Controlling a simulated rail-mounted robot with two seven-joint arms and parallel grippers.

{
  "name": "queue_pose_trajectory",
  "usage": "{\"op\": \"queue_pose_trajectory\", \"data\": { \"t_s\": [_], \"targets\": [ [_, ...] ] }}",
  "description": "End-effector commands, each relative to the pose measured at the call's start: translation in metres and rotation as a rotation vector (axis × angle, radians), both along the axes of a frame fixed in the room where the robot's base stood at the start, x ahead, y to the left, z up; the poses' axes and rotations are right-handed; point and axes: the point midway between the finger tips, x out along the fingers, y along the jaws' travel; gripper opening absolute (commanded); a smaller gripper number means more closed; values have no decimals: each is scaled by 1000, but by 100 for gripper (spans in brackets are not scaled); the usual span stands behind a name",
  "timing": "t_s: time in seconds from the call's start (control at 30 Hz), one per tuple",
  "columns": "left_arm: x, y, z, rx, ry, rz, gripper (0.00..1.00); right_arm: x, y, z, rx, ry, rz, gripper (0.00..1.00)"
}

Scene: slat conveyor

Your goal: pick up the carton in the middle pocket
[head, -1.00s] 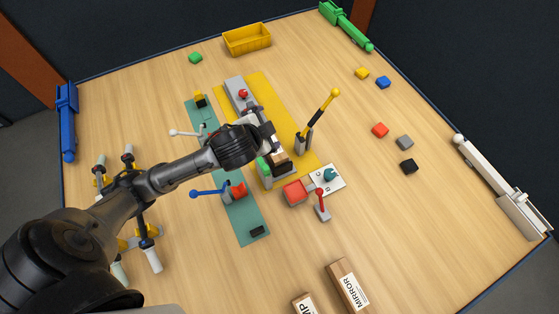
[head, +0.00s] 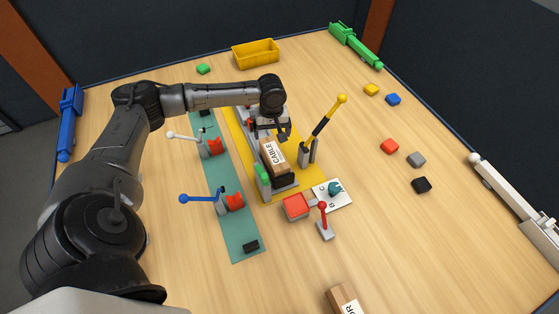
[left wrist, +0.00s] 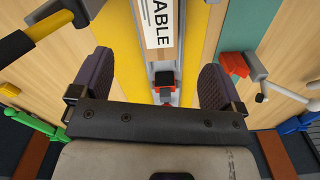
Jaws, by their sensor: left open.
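A brown carton with a white label reading CABLE (head: 274,154) lies on the grey slat conveyor (head: 284,187) in the head view. My left gripper (head: 282,134) is just beyond the carton's far end, above the conveyor. It is open and empty in the left wrist view (left wrist: 158,85), with the carton ahead of its fingers and apart from them. The far part of the conveyor is partly hidden by my arm. My right gripper is not in view.
A yellow-handled lever (head: 325,125) stands close right of the conveyor. Red-padded levers on a green strip (head: 223,180) stand to the left. Another carton (head: 343,299) lies at the bottom edge.

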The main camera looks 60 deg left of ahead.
Motion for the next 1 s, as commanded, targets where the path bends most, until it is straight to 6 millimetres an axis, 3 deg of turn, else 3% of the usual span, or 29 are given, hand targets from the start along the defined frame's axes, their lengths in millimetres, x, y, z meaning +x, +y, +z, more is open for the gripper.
{"op": "queue_pose_trajectory", "data": {
  "t_s": [0.1,0.3,0.7,1.0],
  "targets": [
    [1,-1,0,-2,-6,143,94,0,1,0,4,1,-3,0],
    [1,-1,-6,-1,-7,263,94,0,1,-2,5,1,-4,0],
    [1,-2,-69,0,-7,275,94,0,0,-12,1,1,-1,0],
    [2,-1,-87,0,-9,274,94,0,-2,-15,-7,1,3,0]
  ]
}}
